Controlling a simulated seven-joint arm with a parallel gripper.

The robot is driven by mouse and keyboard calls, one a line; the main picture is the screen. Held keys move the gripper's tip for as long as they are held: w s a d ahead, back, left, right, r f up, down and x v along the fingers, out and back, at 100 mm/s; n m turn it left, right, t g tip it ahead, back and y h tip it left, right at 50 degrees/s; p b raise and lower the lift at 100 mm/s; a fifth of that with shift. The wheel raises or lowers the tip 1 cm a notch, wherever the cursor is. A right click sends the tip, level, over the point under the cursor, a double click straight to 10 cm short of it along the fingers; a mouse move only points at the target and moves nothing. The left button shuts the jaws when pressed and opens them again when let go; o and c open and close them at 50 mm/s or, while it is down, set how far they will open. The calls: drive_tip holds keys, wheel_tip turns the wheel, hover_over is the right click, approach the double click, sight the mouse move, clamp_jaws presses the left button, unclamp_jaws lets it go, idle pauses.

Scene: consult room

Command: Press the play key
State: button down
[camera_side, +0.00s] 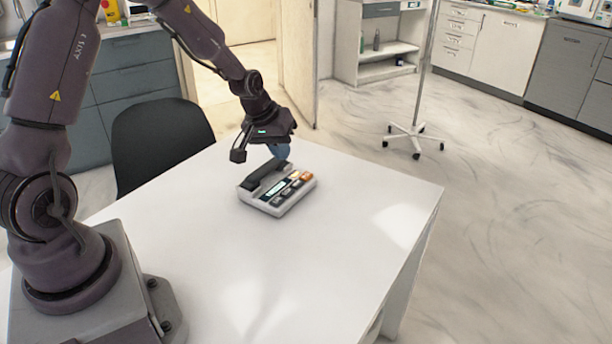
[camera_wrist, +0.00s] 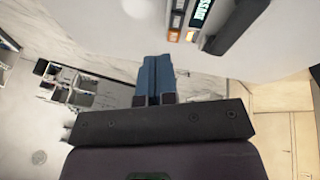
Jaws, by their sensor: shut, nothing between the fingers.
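A small grey and black desk device (camera_side: 277,190) with a lit display and a row of keys lies on the white table. One key at its right end is orange (camera_side: 306,176); I cannot read which key is play. My gripper (camera_side: 281,152) is just above and behind the device's far edge, apart from the keys, with blue fingertips pointing down. In the wrist view the blue fingers (camera_wrist: 154,80) are together and empty. The device (camera_wrist: 215,22) shows at the top of that view, partly cut off, with its display and an orange key.
The white table (camera_side: 330,240) is otherwise clear around the device. A black chair (camera_side: 150,135) stands at the table's far left side. A wheeled stand (camera_side: 415,130) is on the floor beyond the table, with cabinets (camera_side: 490,45) behind.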

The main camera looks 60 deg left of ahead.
drive_tip(key=w+a+f+n+t, duration=0.2)
drive_tip(key=w+a+f, duration=0.1)
drive_tip(key=w, duration=0.2)
wheel_tip(320, 180, up, 3)
drive_tip(key=n+t+y, duration=0.2)
drive_tip(key=t, duration=0.1)
hover_over(304, 175)
drive_tip(key=shift+f, duration=0.2)
drive_tip(key=shift+f, duration=4.45)
drive_tip(key=shift+f, duration=0.15)
drive_tip(key=shift+f, duration=0.25)
